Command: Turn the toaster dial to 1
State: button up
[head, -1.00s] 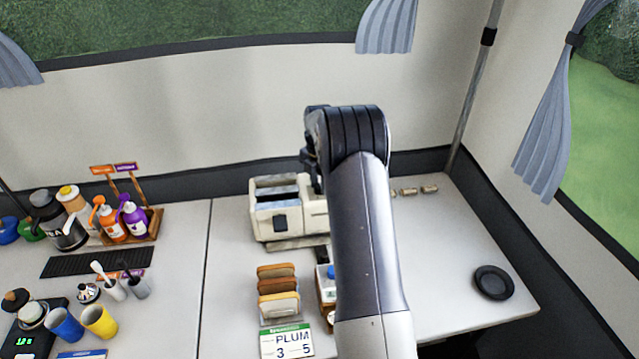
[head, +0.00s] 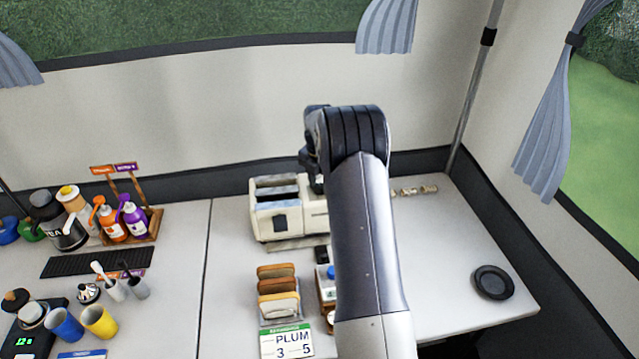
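The toaster (head: 276,222) is a cream, boxy appliance with open slots on top, standing at the back of the right-hand table in the head view. Its right part is hidden behind my arm. I cannot make out the dial or its numbers. My gripper (head: 316,184) is at the toaster's right part, close above or against it. The fingertips are mostly hidden by my wrist, so whether they are open or touching anything does not show.
A black round dish (head: 493,282) lies at the right. Sauce bottles (head: 134,215) and cups (head: 99,320) are on the left table.

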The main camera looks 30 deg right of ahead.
aim_at(320, 186)
jog(key=o, duration=0.3)
jog(key=shift+o, duration=0.2)
notch_tip(320, 186, up, 11)
jog(key=shift+b, duration=0.45)
jog(key=shift+f, duration=0.2)
notch_tip(320, 186, down, 11)
jog(key=shift+r+p, duration=0.1)
jog(key=shift+p, duration=0.4)
jog(key=shift+m, duration=0.3)
jog(key=shift+r, duration=0.1)
